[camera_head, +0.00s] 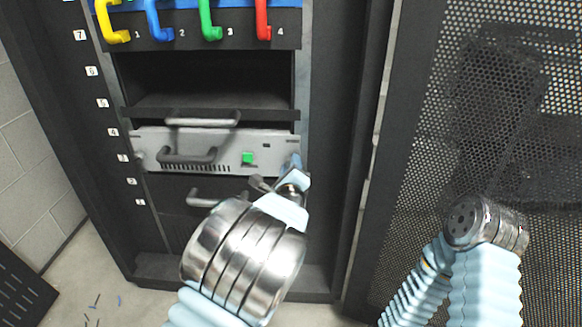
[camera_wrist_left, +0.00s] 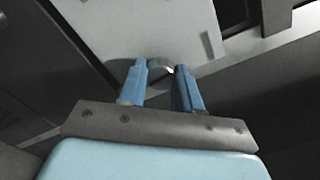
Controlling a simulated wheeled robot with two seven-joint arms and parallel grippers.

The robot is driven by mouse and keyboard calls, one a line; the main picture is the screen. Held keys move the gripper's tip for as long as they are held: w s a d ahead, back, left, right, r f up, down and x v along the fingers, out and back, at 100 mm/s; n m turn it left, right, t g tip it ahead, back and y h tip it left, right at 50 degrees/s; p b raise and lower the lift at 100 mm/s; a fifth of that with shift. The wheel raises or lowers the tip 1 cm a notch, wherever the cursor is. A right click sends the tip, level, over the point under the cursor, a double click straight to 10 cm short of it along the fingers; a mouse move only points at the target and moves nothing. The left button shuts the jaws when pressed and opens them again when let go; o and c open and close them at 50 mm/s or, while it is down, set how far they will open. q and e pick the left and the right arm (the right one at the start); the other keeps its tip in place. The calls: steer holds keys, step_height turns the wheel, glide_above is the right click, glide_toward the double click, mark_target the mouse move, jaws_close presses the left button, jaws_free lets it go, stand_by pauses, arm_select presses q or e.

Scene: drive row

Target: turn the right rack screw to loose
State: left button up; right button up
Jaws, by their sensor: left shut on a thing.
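The grey server unit (camera_head: 222,150) sits in the rack with a dark handle and a small green square on its face. My left gripper (camera_head: 293,163) is at the right end of this face, at the right rack screw.
Yellow, blue, green and red handles (camera_head: 207,22) hang along the top of the rack. An empty dark bay (camera_head: 205,78) is above the unit. A perforated door (camera_head: 500,120) stands open at the right. Further handles (camera_head: 215,199) sit below the unit.

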arm_select(q)
steer(key=shift+a+f+n+h+b, duration=0.2)
steer(key=shift+n+b, duration=1.6)
steer(key=shift+n, duration=3.7)
steer(key=shift+d+r+n+h+b, duration=0.1)
steer(key=shift+n+h+b, duration=0.3)
steer(key=shift+n+b, duration=3.25)
steer(key=n+p, duration=0.3)
steer(key=n, duration=0.1)
steer(key=shift+p, duration=0.3)
steer(key=o, duration=1)
steer(key=shift+o, duration=0.2)
steer(key=shift+s, duration=0.15)
